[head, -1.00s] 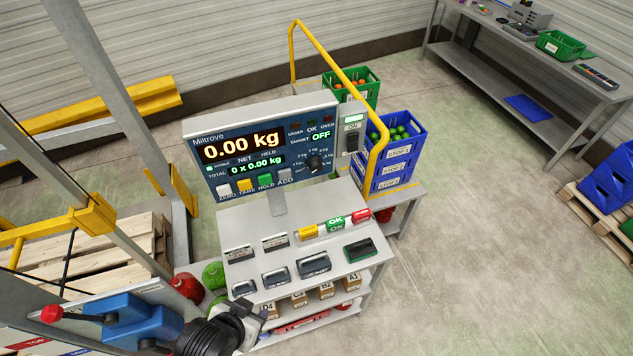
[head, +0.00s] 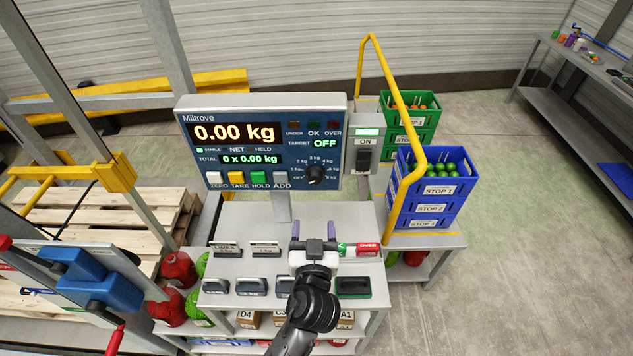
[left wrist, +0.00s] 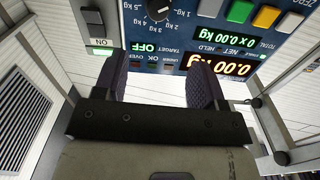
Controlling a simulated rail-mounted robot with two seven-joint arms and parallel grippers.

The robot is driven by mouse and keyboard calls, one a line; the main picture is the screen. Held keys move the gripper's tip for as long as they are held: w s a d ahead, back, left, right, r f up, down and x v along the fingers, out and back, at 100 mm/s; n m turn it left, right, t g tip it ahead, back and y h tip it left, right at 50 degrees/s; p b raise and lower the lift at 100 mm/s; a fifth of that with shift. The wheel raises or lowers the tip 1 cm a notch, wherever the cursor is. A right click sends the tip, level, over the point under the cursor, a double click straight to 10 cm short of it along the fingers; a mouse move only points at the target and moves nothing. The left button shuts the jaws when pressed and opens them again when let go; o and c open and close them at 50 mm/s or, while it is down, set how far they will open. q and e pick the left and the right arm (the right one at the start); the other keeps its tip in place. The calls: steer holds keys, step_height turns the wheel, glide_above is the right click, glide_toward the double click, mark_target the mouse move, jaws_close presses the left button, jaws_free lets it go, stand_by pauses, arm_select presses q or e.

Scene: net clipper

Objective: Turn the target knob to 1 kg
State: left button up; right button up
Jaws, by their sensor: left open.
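The target knob (head: 315,173) is a black round dial at the lower right of the blue scale panel (head: 230,145). Marks from OFF upward in kg ring it, and the TARGET display (head: 325,143) reads OFF. The knob also shows at the top of the left wrist view (left wrist: 158,10), partly cut by the edge. My left gripper (head: 314,232) is open and empty, its fingers upright in front of and below the panel, apart from the knob. In the left wrist view the two dark fingers (left wrist: 160,85) stand well apart. My right gripper is not in view.
An ON switch box (head: 366,150) stands right of the panel, beside a yellow rail (head: 405,115). Below the fingers is a grey shelf with several dark-handled blocks (head: 290,284) and a red-green indicator bar (head: 362,249). Blue crates (head: 425,210) stand to the right.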

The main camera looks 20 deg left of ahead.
mark_target(315, 181)
arm_select(q)
steer(key=shift+n, duration=0.3)
steer(key=p+x, duration=0.2)
steer(key=x, duration=0.9)
steer(key=shift+w, duration=0.4)
steer(key=shift+p+x, duration=0.4)
steer(key=shift+x, duration=0.6)
steer(key=shift+c, duration=0.3)
steer(key=c, duration=0.9)
steer(key=shift+o, duration=0.2)
